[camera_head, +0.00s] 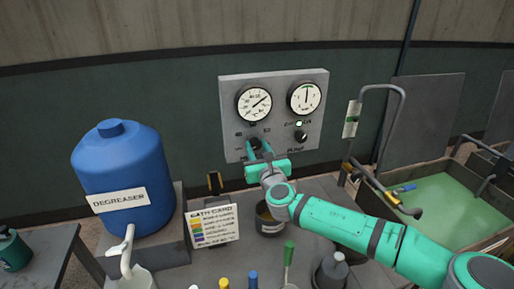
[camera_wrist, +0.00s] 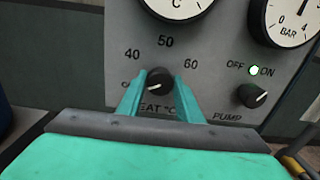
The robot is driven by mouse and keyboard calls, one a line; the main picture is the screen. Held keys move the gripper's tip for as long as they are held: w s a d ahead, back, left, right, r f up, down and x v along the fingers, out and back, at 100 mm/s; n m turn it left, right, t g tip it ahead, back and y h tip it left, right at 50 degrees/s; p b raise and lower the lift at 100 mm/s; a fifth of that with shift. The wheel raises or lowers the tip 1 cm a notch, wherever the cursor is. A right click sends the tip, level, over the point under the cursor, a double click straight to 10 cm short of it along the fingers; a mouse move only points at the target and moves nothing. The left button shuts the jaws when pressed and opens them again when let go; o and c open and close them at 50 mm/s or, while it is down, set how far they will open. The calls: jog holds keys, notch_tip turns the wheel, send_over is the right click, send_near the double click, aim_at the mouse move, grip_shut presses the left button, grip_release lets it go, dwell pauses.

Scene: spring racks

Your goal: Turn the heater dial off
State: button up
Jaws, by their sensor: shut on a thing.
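The heater dial (camera_wrist: 159,80) is a small black knob on the grey control panel (camera_head: 233,92), under the left gauge. In the wrist view it has the marks 40, 50 and 60 around it and a partly hidden heat label below. My gripper (camera_wrist: 160,85) has its two teal fingers on either side of the dial and is shut on it. In the head view my gripper (camera_head: 259,150) reaches the panel's lower left and covers much of the dial. The mark at the dial's lower left is partly hidden by the left finger.
The pump knob (camera_wrist: 252,95) sits to the right, with a lit green lamp (camera_wrist: 253,70) above it. A blue degreaser drum (camera_head: 120,165) stands at the left. A bath card (camera_head: 212,226), a dark tin (camera_head: 269,221) and bottles stand on the bench below. A green bath (camera_head: 440,208) lies at the right.

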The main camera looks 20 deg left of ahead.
jog(key=shift+d, duration=0.1)
dwell(0.3)
jog(key=o, duration=1)
jog(key=shift+o, duration=0.2)
jog(key=shift+n, duration=0.3)
jog(key=v, duration=1)
jog(key=shift+s+d, duration=0.15)
jog(key=shift+s, duration=0.2)
jog(key=shift+f, duration=0.1)
